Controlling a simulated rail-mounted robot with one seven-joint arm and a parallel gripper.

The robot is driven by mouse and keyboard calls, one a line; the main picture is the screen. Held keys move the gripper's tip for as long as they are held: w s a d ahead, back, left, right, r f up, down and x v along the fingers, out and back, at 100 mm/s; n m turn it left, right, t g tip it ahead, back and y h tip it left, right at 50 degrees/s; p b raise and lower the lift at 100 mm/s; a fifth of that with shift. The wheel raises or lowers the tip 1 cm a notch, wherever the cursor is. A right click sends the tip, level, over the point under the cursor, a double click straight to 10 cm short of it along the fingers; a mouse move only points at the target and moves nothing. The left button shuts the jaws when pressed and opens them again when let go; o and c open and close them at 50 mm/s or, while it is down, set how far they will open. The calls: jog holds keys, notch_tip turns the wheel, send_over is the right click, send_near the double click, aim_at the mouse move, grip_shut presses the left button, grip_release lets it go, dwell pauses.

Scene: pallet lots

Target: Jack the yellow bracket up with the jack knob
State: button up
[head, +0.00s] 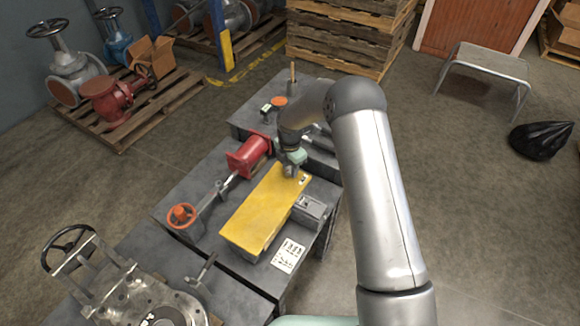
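The yellow bracket (262,212) is a long flat yellow piece lying across a grey workbench, over grey metal parts. My gripper (291,172) is at its far right end, pointing down, very close to its top surface. Whether it touches the bracket is unclear. The fingers are small and partly hidden by the wrist, so I cannot tell whether they are open or shut. An orange handwheel (181,216) sits left of the bracket on a shaft running to a red block (249,154). I cannot make out for certain which part is the jack knob; it may be hidden under my gripper.
A grey block (308,208) stands right of the bracket, and a white printed sheet (288,255) lies in front. A grey flange assembly with a black handwheel (68,249) fills the near left. An orange disc (279,101) and upright rod (292,76) are behind. Pallets (347,45) stand beyond.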

jog(key=shift+f+m+b, duration=0.1)
jog(key=shift+m+b, duration=0.3)
jog(key=shift+b, duration=0.05)
